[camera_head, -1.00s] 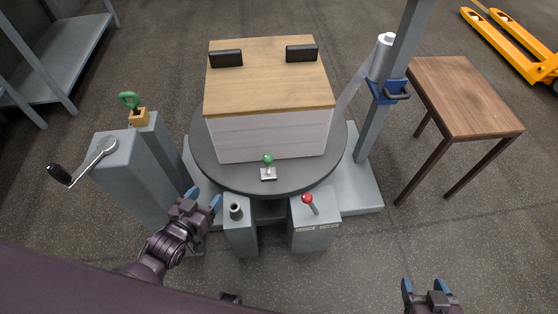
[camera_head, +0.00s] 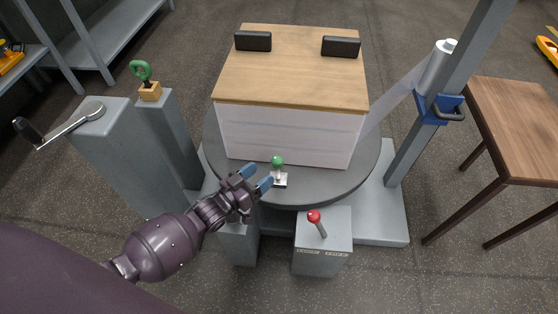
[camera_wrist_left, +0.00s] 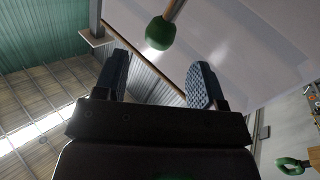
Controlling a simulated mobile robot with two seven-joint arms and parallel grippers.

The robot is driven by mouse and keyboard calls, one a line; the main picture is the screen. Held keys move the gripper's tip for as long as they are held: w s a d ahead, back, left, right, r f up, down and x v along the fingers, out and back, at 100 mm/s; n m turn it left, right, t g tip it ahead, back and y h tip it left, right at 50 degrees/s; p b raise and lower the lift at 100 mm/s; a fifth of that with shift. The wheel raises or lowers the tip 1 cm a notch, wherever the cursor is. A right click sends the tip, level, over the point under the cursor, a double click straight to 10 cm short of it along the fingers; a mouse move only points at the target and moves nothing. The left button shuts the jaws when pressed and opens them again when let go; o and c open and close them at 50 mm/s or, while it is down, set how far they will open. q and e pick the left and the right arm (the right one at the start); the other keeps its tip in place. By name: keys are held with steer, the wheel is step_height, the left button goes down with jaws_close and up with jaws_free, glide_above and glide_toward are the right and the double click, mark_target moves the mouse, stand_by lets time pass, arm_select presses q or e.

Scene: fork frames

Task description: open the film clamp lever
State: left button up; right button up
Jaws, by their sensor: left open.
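The film clamp lever (camera_head: 278,168) has a green knob and stands on a small pale base on the grey round turntable (camera_head: 310,190), in front of the wrapped box. Its green knob (camera_wrist_left: 159,33) also shows in the left wrist view, beyond the fingertips and between them. My left gripper (camera_head: 256,178) is open and empty, with its blue fingertips just left of the lever and apart from it. It also shows in the left wrist view (camera_wrist_left: 160,72). My right gripper is out of view.
A white-wrapped box (camera_head: 290,135) with a wooden top fills the turntable. A red-knobbed lever (camera_head: 317,222) stands on a grey pedestal in front. The film mast (camera_head: 437,100) is at the right, beside a wooden table (camera_head: 520,120). Grey posts stand at the left.

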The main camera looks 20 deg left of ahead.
mark_target(277, 161)
arm_select(q)
steer(key=x, duration=0.3)
steer(key=b+x, duration=0.1)
steer(key=x, duration=0.1)
steer(key=shift+w+d+f, duration=0.15)
steer(key=shift+w+f, duration=0.05)
steer(key=shift+f, duration=0.05)
steer(key=shift+w+d+r, duration=0.1)
steer(key=shift+w+d, duration=0.15)
steer(key=shift+w, duration=0.6)
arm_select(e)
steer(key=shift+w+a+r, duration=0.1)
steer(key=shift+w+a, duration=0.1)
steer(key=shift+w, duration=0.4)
arm_select(q)
steer(key=shift+r, duration=0.1)
